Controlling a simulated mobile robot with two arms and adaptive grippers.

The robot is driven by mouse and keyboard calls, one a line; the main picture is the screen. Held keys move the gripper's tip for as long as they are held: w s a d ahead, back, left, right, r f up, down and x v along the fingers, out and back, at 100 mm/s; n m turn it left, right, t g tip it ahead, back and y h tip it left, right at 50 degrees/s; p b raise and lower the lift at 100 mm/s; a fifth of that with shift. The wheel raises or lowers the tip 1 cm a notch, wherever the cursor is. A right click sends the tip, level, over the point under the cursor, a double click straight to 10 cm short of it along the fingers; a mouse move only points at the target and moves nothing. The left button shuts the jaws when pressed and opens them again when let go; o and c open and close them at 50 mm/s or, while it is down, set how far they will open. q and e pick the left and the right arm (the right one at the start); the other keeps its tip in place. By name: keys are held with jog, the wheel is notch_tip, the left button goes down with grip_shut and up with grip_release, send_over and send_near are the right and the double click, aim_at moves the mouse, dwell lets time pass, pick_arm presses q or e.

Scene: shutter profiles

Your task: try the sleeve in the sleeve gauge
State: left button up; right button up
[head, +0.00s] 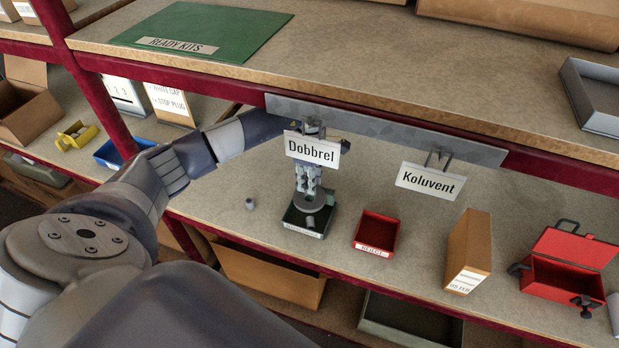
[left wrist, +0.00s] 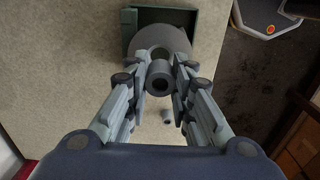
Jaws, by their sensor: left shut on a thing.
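My left gripper (head: 308,184) reaches down under the shelf above, over the sleeve gauge. In the left wrist view the gripper (left wrist: 160,82) is shut on a grey sleeve (left wrist: 160,69) with a dark bore. The sleeve gauge has a grey disc (head: 313,204) with a hole (left wrist: 160,46) and a green base (head: 290,217). In the wrist view the sleeve overlaps the near edge of the disc; I cannot tell whether they touch. In the head view the fingers mostly hide the sleeve. My right gripper is not in view.
A small grey piece (head: 250,204) lies left of the gauge. A red bin (head: 376,233), a cardboard box (head: 470,250) and an open red toolbox (head: 570,265) stand to the right. Signs "Dobbrel" (head: 312,148) and "Koluvent" (head: 431,181) hang from the upper shelf's edge.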

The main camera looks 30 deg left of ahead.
pick_arm(q)
jog(key=shift+f+b, duration=1.5)
jog(key=shift+f, duration=0.55)
jog(key=shift+f+b, duration=0.15)
jog(key=shift+b, duration=0.25)
jog(key=shift+s+f, duration=0.1)
jog(key=o, duration=0.8)
jog(key=shift+o, duration=0.2)
